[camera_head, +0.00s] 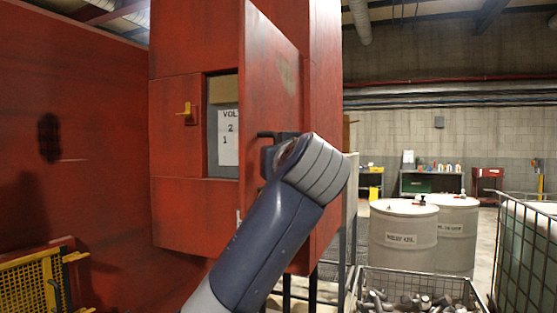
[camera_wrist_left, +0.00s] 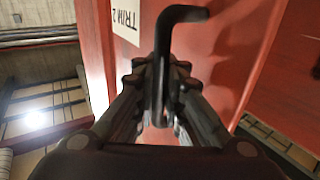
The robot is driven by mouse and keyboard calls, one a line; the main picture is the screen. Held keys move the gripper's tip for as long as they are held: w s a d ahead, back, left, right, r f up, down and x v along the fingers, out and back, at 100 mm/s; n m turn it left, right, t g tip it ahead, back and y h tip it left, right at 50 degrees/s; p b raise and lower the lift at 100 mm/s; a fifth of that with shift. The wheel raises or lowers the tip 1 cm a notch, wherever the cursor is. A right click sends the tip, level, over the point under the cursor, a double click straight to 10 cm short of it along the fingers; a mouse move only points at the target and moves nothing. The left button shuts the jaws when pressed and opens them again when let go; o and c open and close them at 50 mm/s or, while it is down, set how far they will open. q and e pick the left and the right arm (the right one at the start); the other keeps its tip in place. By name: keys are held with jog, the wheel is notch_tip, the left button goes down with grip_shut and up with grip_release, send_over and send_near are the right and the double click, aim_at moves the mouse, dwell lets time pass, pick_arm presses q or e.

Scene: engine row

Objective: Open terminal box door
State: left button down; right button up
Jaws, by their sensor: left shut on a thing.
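The red terminal box (camera_head: 180,65) stands at the left centre of the head view. Its red door (camera_head: 270,75) stands ajar, angled outward. The gap at its left shows a recess with a white paper (camera_head: 228,137) marked "VOL". A black bent handle (camera_wrist_left: 181,15) rises between my left gripper's fingers in the wrist view; its end also shows in the head view (camera_head: 266,134). My left gripper (camera_wrist_left: 160,85) is shut on the handle. In the head view my left arm hides most of the gripper and the door's lower part. My right gripper is not in view.
A yellow latch (camera_head: 186,110) sticks out left of the gap. A yellow mesh guard (camera_head: 35,285) is at lower left. A wire basket of metal parts (camera_head: 415,284) and white drums (camera_head: 403,237) stand at right. A wire cage (camera_head: 525,250) is at the far right.

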pick_arm(q)
jog(key=shift+s+d+f+y, duration=0.1)
jog(key=shift+d+f+y, duration=0.05)
jog(key=shift+d+y, duration=0.15)
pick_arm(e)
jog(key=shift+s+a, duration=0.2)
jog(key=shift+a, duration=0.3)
pick_arm(q)
jog(key=c, duration=1.7)
grip_release()
jog(key=shift+s, duration=0.1)
jog(key=shift+o, duration=0.2)
jog(key=shift+s+a+r, duration=0.15)
jog(key=shift+s+r, duration=0.1)
jog(key=s+d, duration=0.2)
jog(key=s, duration=1)
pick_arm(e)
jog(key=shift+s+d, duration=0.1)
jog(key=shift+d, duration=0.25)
